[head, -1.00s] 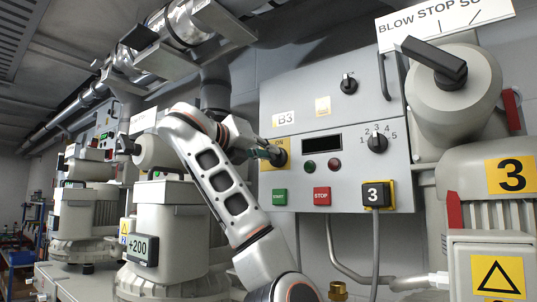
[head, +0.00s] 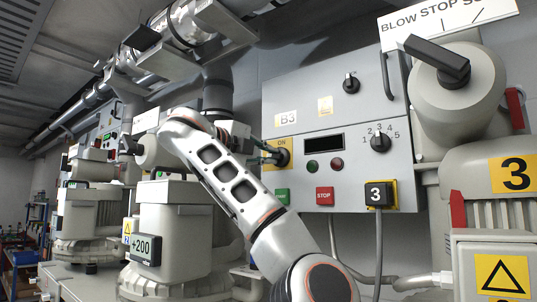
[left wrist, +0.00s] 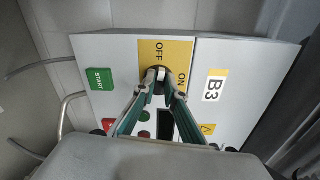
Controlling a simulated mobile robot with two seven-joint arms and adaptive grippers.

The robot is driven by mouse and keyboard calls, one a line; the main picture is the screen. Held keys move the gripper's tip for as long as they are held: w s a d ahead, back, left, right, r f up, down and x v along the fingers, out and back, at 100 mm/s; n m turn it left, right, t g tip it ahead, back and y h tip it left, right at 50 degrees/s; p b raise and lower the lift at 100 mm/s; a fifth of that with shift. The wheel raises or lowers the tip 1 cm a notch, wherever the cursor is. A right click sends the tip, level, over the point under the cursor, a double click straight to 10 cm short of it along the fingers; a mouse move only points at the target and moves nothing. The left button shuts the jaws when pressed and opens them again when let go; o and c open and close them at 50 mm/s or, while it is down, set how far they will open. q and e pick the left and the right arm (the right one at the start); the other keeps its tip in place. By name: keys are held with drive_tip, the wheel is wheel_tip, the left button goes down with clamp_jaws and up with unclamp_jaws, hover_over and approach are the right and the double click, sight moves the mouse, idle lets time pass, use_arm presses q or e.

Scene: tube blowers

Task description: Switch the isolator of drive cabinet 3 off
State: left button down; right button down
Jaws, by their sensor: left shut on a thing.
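My left gripper (head: 270,155) reaches the knob from the left. In the left wrist view its two fingertips (left wrist: 158,80) are shut on the knob (left wrist: 157,74). The knob's exact pointing is partly hidden by the fingers. My right gripper is not in view.
Green START (head: 282,195) and red STOP (head: 325,196) buttons sit below the isolator. A selector knob (head: 380,142) is further right. A large grey valve with a black handle (head: 437,58) stands at the right. Blower housings (head: 175,225) stand at left.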

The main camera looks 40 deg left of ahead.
use_arm(q)
drive_tip(key=shift+f+n, duration=0.1)
drive_tip(key=shift+n, duration=0.9)
drive_tip(key=c, duration=2.1)
unclamp_jaws()
drive_tip(key=s, duration=0.7)
drive_tip(key=shift+s+d, duration=0.25)
drive_tip(key=shift+d, duration=0.15)
